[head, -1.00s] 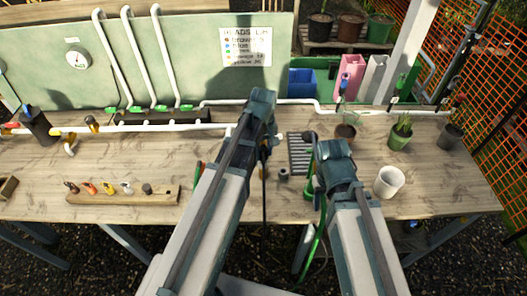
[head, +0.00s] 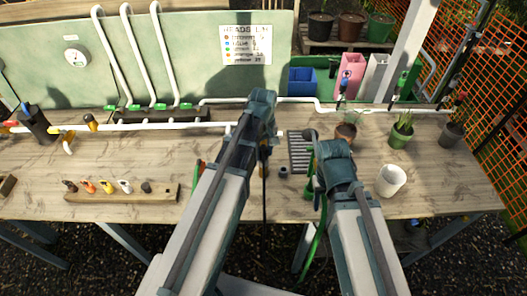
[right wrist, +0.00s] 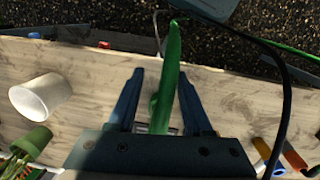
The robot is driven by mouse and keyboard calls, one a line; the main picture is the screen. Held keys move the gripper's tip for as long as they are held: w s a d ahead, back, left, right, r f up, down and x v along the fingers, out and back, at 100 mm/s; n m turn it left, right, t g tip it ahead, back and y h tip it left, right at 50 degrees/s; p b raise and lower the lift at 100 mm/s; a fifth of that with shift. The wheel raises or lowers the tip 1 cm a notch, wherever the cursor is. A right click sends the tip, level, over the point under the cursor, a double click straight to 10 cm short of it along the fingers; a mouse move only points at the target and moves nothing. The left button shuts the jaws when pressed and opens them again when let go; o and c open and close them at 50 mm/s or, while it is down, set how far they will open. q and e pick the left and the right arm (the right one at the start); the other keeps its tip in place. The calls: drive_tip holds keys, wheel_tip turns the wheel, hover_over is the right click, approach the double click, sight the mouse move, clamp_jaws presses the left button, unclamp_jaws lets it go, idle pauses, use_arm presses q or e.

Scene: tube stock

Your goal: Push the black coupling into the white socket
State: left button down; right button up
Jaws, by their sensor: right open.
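A small black coupling (head: 283,171) stands on the bench in the head view, just below the grey slatted grate and between my two arms. White pipe (head: 160,132) runs along the bench at the left; I cannot tell which white part is the socket. My right gripper (right wrist: 160,74) is open in the right wrist view, pointing down at the bench. A long green object (right wrist: 171,75) lies between its fingers; I cannot tell whether they touch it. In the head view my right arm hides most of that gripper. My left gripper is hidden behind its own arm.
A wooden rack (head: 120,196) with several small coloured fittings lies at the left front. A white cup (head: 391,180) and potted plants (head: 402,131) stand at the right. A grey grate (head: 300,152) lies near the middle. The bench left of my arms has free room.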

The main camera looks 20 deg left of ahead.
use_arm(q)
drive_tip(key=shift+f+b, duration=0.45)
idle(0.5)
drive_tip(key=shift+c, duration=1.7)
unclamp_jaws()
drive_tip(key=shift+r, duration=0.1)
wheel_tip(320, 180, up, 14)
drive_tip(key=p, duration=1.4)
drive_tip(key=shift+f, duration=0.2)
